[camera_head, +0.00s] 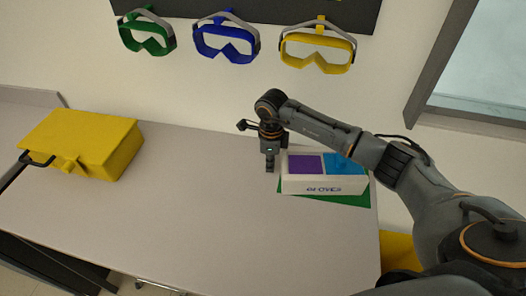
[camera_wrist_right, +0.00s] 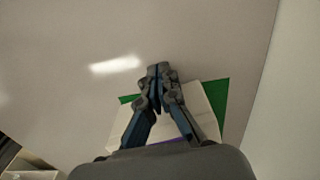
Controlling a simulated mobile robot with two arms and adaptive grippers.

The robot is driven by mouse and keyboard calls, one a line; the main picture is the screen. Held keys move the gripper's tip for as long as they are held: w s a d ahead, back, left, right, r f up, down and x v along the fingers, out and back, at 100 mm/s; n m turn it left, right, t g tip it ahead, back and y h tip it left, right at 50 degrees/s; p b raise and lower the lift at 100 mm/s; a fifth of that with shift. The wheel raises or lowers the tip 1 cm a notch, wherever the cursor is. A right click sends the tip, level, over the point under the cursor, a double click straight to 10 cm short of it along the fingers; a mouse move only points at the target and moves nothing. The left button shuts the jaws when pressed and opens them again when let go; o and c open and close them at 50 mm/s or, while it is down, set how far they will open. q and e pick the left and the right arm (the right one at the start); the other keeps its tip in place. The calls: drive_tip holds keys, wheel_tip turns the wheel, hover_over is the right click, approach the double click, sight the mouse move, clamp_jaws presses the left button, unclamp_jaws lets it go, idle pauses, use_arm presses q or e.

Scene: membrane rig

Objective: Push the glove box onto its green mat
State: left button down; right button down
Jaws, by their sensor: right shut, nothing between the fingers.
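The glove box (camera_head: 325,184) is white with a purple and a blue panel on top and lettering on its front. It stands on the green mat (camera_head: 345,199), which shows along its front and at both sides. My right gripper (camera_head: 270,169) points down just left of the box; whether it touches is unclear. In the right wrist view the shut, empty fingers (camera_wrist_right: 158,71) hang over the edge of the white box (camera_wrist_right: 205,121). Green mat corners (camera_wrist_right: 219,96) show on both sides of it there. My left gripper is not in view.
A yellow case (camera_head: 85,145) stands on the left of the table (camera_head: 190,220), with a dark bar beside it. The table between case and glove box is clear. Green, blue and yellow goggles (camera_head: 318,52) hang on the wall behind. The table's right edge is near the mat.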

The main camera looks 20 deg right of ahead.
sight(283, 166)
drive_tip(key=shift+s+d+r, duration=0.15)
drive_tip(key=shift+s+d, duration=0.4)
drive_tip(key=shift+d, duration=0.1)
drive_tip(key=shift+s+d, duration=0.1)
drive_tip(key=shift+d+f, duration=0.2)
drive_tip(key=shift+d, duration=0.05)
drive_tip(key=shift+s+d+r, duration=0.1)
drive_tip(key=shift+s+d, duration=0.35)
drive_tip(key=shift+d, duration=0.15)
drive_tip(key=shift+a+b, duration=0.1)
drive_tip(key=shift+b, duration=0.2)
